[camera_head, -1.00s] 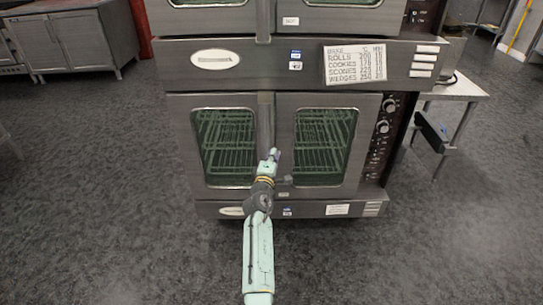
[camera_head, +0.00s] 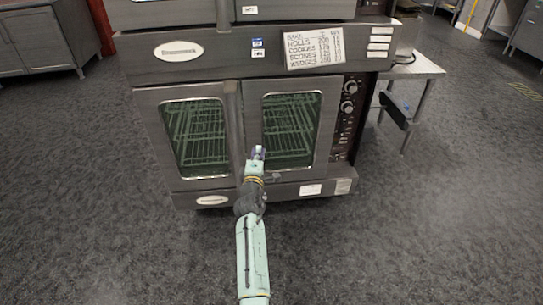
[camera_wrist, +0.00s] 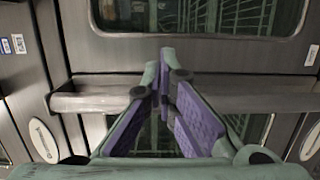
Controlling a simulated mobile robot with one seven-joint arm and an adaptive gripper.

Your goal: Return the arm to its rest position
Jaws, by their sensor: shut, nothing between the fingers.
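My arm reaches forward from the bottom of the head view, and my gripper (camera_head: 257,153) is in front of the lower oven (camera_head: 238,130), over the lower left part of its right door. In the wrist view my gripper (camera_wrist: 164,62) shows two fingers with purple pads, their tips together and nothing between them. Behind the fingers in the wrist view are a door window and a horizontal grey bar (camera_wrist: 90,98). I cannot tell whether the fingertips touch the oven.
Both lower oven doors look closed, with racks behind the glass. Control knobs (camera_head: 350,88) are on the right. A metal side table (camera_head: 418,66) stands right of the oven, and a grey cabinet (camera_head: 42,40) is at the far left. The dark floor (camera_head: 440,220) is clear on both sides.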

